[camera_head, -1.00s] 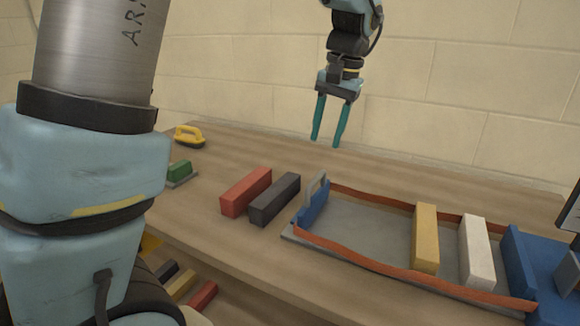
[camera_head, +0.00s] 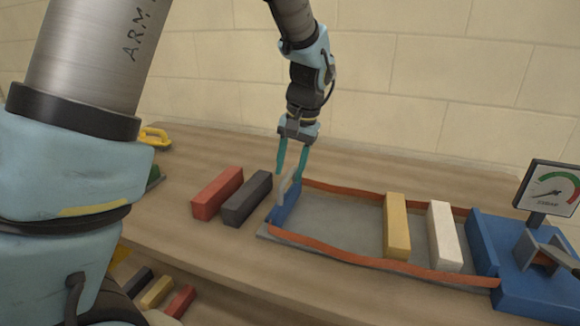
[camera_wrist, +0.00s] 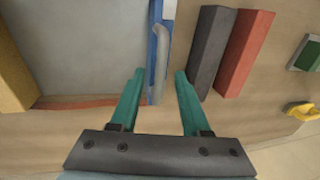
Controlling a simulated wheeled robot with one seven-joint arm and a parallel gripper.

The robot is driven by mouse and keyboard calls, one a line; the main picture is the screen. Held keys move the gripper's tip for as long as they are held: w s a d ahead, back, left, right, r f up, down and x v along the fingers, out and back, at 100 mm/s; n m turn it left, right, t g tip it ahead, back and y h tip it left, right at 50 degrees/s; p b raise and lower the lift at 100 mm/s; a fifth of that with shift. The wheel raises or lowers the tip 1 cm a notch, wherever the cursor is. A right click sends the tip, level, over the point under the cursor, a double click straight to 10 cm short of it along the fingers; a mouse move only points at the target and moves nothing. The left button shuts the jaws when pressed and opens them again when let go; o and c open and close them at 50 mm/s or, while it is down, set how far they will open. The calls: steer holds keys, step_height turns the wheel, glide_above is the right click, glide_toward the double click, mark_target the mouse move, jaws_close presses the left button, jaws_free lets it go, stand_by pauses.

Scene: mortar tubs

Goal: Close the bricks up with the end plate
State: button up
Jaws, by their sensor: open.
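The end plate (camera_head: 284,207) is a blue upright plate with a grey handle, at the left end of a grey tray (camera_head: 345,212) with orange side strips. A yellow brick (camera_head: 396,226) and a white brick (camera_head: 444,237) stand in the tray's right part, apart from the plate. My gripper (camera_head: 291,176) is open, its teal fingers at the height of the handle. In the wrist view the end plate's handle (camera_wrist: 161,62) lies between the open fingertips (camera_wrist: 160,73), touching neither visibly.
A black brick (camera_head: 247,199) and a red brick (camera_head: 217,194) lie on the table left of the tray. A blue block with a gauge (camera_head: 553,190) stands at the tray's right end. A yellow-handled tool (camera_head: 155,138) lies at the back left.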

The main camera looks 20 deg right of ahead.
jaws_close()
stand_by(0.4)
stand_by(1.1)
